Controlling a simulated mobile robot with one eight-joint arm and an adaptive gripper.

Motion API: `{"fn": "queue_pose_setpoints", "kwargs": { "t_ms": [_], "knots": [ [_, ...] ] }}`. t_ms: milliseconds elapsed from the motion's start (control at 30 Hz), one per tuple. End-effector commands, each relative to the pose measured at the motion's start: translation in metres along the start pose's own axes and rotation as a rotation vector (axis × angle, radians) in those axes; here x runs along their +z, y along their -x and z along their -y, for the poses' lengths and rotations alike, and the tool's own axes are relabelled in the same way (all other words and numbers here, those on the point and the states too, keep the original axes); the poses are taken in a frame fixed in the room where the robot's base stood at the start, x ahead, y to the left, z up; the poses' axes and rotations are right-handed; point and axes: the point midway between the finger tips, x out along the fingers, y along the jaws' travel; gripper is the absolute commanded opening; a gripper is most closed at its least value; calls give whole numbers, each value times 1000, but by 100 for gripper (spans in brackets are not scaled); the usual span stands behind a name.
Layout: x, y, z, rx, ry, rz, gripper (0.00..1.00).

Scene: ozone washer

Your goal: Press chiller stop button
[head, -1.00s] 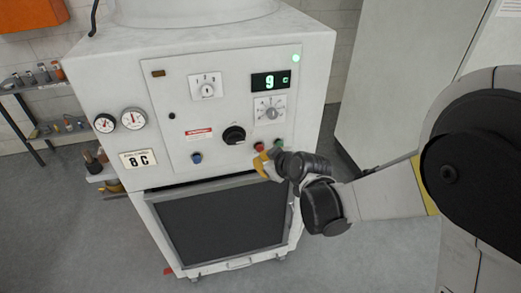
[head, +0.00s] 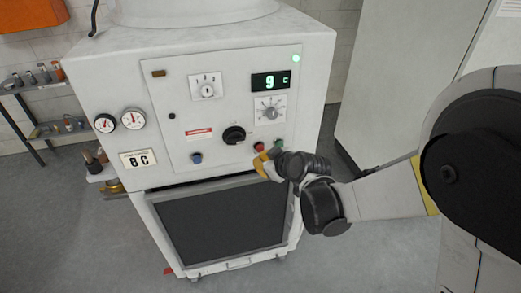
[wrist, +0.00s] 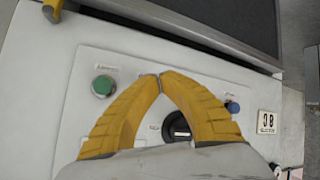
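The chiller (head: 215,170) is a white cabinet with a control panel on its front. A red button (head: 259,147) and a green button (head: 279,143) sit at the panel's lower right in the head view. The green button also shows in the wrist view (wrist: 103,86); the red one does not, apparently behind a finger. My gripper (head: 261,163) is just below the red button in the head view. In the wrist view its yellow fingertips (wrist: 160,77) meet, with nothing between them. Whether they touch the panel I cannot tell.
A black rotary knob (head: 234,134) and a blue button (head: 196,158) are left of the red button. A lit display (head: 271,80) reads 9 C. A dark framed grille (head: 222,222) lies below the panel. A shelf (head: 45,130) stands at left.

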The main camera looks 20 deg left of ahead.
Motion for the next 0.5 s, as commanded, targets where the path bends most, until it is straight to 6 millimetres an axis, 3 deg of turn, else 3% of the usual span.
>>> {"fn": "queue_pose_setpoints", "kwargs": {
  "t_ms": [500],
  "knots": [
    [-2,-5,-2,0,0,0,0]
  ]
}}
